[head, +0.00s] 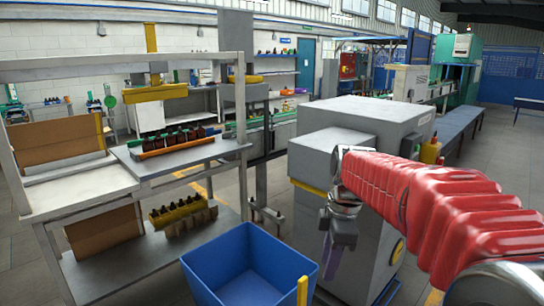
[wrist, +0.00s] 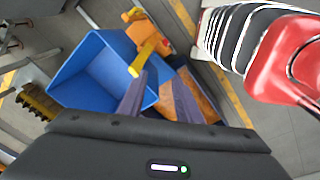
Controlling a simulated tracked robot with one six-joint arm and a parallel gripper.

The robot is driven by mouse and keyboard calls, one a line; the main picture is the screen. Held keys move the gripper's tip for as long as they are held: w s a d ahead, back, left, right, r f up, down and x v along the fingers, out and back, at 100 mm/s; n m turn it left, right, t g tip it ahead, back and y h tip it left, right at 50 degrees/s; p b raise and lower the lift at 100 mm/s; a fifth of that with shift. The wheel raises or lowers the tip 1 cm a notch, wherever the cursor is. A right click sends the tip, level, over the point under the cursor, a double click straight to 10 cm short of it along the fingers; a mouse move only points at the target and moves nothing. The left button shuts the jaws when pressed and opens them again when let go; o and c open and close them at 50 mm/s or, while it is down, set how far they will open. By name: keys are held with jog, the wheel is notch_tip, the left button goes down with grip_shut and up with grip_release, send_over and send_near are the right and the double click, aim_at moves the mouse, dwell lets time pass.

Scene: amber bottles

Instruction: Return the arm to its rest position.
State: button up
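My arm, in a red sleeve, reaches in from the right of the head view and bends down at its wrist. My gripper (head: 333,268) hangs with its fingers downward, just right of the blue bin (head: 225,270). In the wrist view my gripper (wrist: 158,92) shows two fingers standing apart, with no object held between them. The blue bin (wrist: 82,88) lies beyond and left of the fingers there. Amber bottles (head: 178,137) stand in a row in an orange-fronted holder on the workbench shelf, away from my gripper.
A grey machine cabinet (head: 345,135) stands close behind my gripper. The workbench (head: 80,195) fills the left, with a yellow-fronted bottle crate (head: 180,213) on its lower shelf. A yellow bar (head: 302,290) is at the bin's right edge.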

jog(key=s+d+f+m+t, duration=0.1)
jog(key=s+m+t, duration=0.1)
jog(key=s+m, duration=0.6)
jog(key=s+d+m+t+h, duration=0.1)
jog(key=s+m+t, duration=0.1)
jog(key=s+m, duration=0.7)
jog(key=shift+s+d+f+t, duration=0.3)
jog(key=shift+s+f, duration=0.1)
jog(key=shift+s, duration=2.1)
